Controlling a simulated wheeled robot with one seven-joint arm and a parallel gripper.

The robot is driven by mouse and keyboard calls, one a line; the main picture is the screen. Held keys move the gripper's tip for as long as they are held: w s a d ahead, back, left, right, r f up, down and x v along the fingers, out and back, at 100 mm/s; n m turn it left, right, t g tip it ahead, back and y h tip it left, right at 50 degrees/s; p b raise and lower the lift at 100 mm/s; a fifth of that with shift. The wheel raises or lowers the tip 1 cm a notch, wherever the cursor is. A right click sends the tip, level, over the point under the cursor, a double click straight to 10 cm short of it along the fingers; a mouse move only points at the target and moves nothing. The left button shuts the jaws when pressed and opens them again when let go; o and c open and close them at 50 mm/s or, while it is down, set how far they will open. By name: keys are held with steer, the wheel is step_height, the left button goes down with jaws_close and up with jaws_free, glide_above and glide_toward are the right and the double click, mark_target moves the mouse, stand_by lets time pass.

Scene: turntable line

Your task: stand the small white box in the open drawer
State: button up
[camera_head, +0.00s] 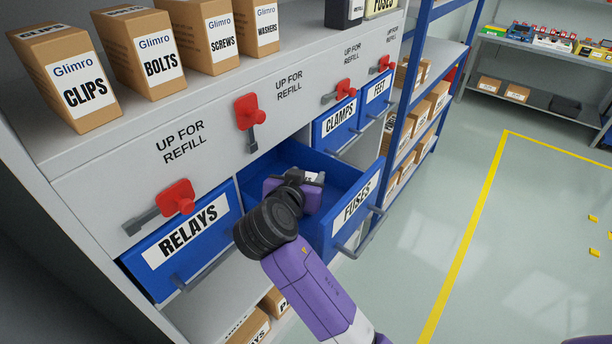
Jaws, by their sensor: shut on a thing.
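The open drawer (334,242) is blue, carries a FUSES label and is pulled out of the grey cabinet. My gripper (308,184) is over or within the drawer, between its front panel and the cabinet. It is shut on the small white box (313,176), of which only a small white patch with dark lettering shows. My wrist and the gripper body hide the rest of the box and part of the drawer floor. I cannot tell whether the box touches the floor or is upright.
Red latches (250,112) are on the panel above. Labelled cartons (85,85) line the top shelf.

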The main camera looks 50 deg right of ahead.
steer(key=shift+f, duration=0.2)
steer(key=shift+f, duration=0.2)
steer(key=o, duration=1.5)
steer(key=shift+r, duration=0.1)
steer(key=shift+r, duration=0.2)
steer(key=b+v, duration=0.2)
steer(key=v, duration=1)
